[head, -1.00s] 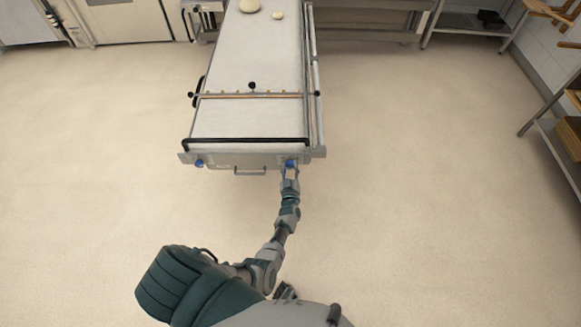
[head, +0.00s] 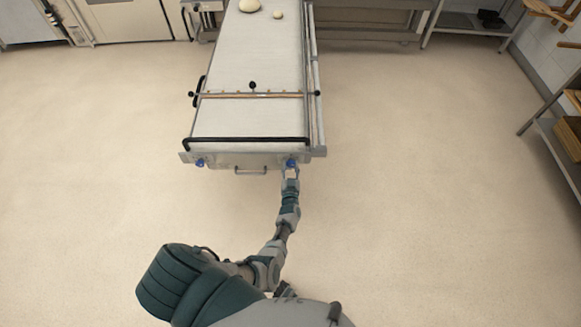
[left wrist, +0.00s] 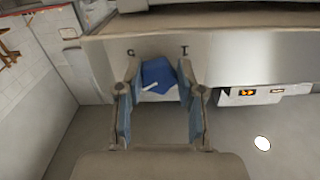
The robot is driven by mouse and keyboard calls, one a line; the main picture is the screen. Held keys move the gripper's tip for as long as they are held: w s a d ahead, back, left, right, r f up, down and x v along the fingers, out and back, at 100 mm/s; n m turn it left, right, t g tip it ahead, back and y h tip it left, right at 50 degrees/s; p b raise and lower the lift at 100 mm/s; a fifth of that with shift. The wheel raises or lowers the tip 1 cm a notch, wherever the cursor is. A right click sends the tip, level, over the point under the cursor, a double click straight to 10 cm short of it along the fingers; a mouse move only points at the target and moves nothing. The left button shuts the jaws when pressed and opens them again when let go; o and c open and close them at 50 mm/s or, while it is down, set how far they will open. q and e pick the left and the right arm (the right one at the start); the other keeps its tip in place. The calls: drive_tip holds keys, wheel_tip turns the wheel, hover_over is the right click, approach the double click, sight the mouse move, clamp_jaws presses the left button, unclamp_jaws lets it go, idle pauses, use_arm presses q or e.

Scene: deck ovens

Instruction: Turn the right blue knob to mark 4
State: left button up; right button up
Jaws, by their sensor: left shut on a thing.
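The right blue knob (head: 291,163) is on the front end panel of the long machine, at its right corner. My left gripper (head: 290,172) reaches it from the front. In the left wrist view the blue knob (left wrist: 157,72) lies between the two fingers of my gripper (left wrist: 159,84), which is shut on it. A white pointer line shows on the knob, toward the lower left in that view. Two small dark marks show on the panel beside the knob, too unclear to read as numbers. My right gripper is not identifiable.
Another blue knob (head: 200,162) is at the panel's left corner, with a metal handle (head: 250,171) between them. A black bar (head: 246,140) crosses the machine's near end. Dough pieces (head: 249,5) lie at its far end. Open floor surrounds the machine; a rack (head: 563,140) stands far right.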

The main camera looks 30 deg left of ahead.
use_arm(q)
drive_tip(key=shift+w+r, duration=0.15)
drive_tip(key=shift+r, duration=0.1)
drive_tip(key=o, duration=1.2)
drive_tip(key=shift+c, duration=0.2)
drive_tip(key=shift+f, duration=0.1)
drive_tip(key=shift+s+d+f, duration=0.1)
drive_tip(key=shift+s+d, duration=0.1)
drive_tip(key=shift+s, duration=0.1)
drive_tip(key=v, duration=1.1)
drive_tip(key=shift+s, duration=0.2)
